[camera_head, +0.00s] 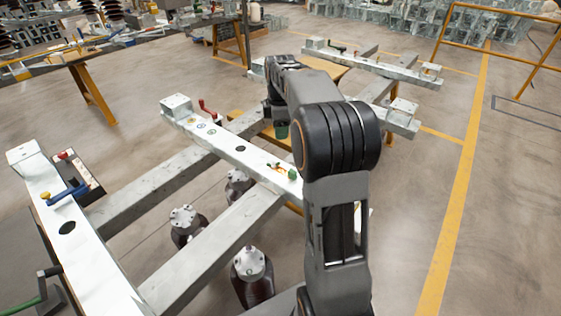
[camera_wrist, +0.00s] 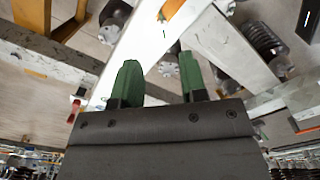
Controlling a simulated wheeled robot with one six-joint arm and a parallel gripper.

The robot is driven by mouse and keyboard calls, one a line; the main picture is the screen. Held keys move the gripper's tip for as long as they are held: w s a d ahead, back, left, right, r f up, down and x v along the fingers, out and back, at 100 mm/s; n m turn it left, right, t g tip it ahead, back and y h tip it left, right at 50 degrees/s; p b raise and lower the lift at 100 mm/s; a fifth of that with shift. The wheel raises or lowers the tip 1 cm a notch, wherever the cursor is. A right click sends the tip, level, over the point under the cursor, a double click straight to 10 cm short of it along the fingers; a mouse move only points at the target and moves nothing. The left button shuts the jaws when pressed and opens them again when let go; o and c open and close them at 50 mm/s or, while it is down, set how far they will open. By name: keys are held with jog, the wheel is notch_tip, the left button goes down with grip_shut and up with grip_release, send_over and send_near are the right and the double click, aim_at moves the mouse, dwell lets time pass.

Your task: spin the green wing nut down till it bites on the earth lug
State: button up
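A small green piece, which looks like the green wing nut (camera_head: 292,174), sits on the white beam (camera_head: 228,143) near its right end, beside my arm. The earth lug cannot be told apart from the small fittings there. My gripper (camera_head: 281,131) hangs past the beam's far side in the head view, partly hidden by my arm, apart from the nut. In the wrist view my gripper (camera_wrist: 158,78) shows two green fingertips spread apart with nothing between them.
A red handle (camera_head: 207,108) stands up from the same beam. Dark insulators (camera_head: 253,275) stand below the frame. Another white beam (camera_head: 375,66) lies behind. Open floor (camera_head: 510,200) is at the right.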

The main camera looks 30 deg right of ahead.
aim_at(281, 166)
notch_tip(281, 166, down, 13)
jog(key=shift+f+b, duration=0.1)
jog(key=shift+b, duration=1.1)
grip_shut()
